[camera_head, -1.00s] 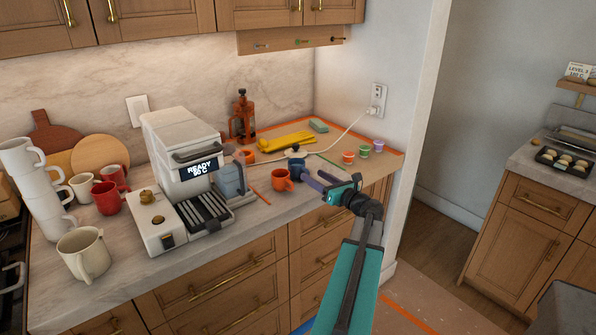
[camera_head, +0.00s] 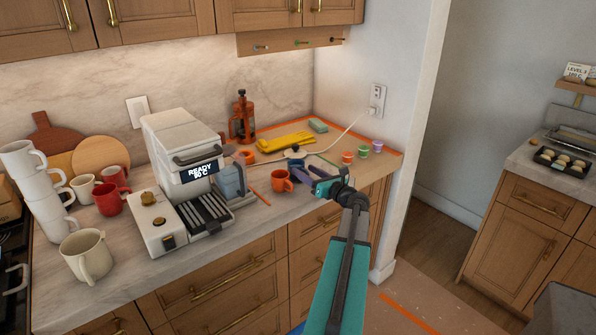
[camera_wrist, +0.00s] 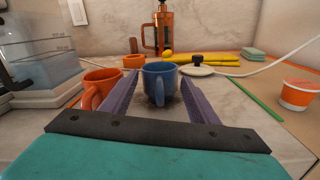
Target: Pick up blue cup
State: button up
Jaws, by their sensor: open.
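The blue cup (camera_head: 296,165) stands upright on the counter, partly hidden by my gripper in the head view. In the wrist view the blue cup (camera_wrist: 160,78) is centred between the far ends of my purple fingers, with its handle facing the camera. My gripper (camera_head: 309,178) is open and empty, in front of the cup. In the wrist view my gripper (camera_wrist: 159,90) has a finger on each side of the cup's near part. I cannot tell whether either finger touches it.
An orange mug (camera_head: 281,181) stands close left of my gripper; in the wrist view this orange mug (camera_wrist: 97,86) is beside the left finger. A coffee machine (camera_head: 182,150) is further left. A white lidded item (camera_wrist: 209,70) is behind the cup. Small tubs (camera_head: 363,151) stand right.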

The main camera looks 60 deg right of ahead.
jog(key=shift+w+d, duration=0.2)
jog(key=shift+w, duration=0.35)
grip_shut()
